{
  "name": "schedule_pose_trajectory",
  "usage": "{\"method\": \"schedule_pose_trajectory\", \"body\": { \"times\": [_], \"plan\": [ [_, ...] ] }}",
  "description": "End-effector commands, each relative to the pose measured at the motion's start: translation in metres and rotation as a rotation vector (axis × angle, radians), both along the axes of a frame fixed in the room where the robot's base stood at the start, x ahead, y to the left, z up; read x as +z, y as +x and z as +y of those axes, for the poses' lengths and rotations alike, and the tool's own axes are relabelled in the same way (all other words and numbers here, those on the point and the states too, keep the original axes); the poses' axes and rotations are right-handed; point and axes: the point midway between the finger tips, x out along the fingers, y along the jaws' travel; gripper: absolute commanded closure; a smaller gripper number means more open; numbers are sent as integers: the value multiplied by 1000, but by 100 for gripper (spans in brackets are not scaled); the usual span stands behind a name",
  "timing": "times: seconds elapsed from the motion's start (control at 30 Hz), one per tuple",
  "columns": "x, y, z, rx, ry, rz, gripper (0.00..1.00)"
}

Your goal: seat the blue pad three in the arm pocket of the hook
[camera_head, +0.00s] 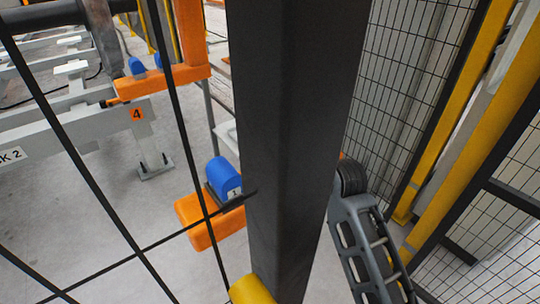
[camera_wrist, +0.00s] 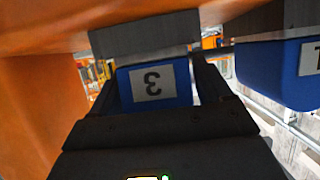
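Blue pad three (camera_wrist: 155,85) is in the wrist view, its white label reading an upside-down 3. My gripper (camera_wrist: 155,70) has a dark finger on each side of it, and the fingertips appear closed on its sides. A grey block (camera_wrist: 145,38) borders the pad's upper edge in the picture; whether they touch I cannot tell. The orange hook (camera_wrist: 40,95) fills the left and top of that view. In the head view the hook's orange arm (camera_head: 217,229) shows left of the dark post, which hides my gripper and pad three.
A blue pad labelled 1 (camera_head: 222,178) sits on the orange arm; it also shows at the wrist view's right (camera_wrist: 280,75), close to my fingers. A dark post (camera_head: 295,130) and mesh fence (camera_head: 415,60) stand near my arm.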

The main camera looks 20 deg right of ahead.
Motion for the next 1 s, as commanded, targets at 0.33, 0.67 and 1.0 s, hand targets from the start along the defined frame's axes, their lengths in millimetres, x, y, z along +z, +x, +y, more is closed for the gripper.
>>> {"method": "schedule_pose_trajectory", "body": {
  "times": [0.33,0.67,1.0],
  "plan": [
    [0,-1,0,0,1,1,15],
    [21,-48,-10,-1,1,-3,15],
    [43,-99,-20,-1,1,-4,15]
  ]
}}
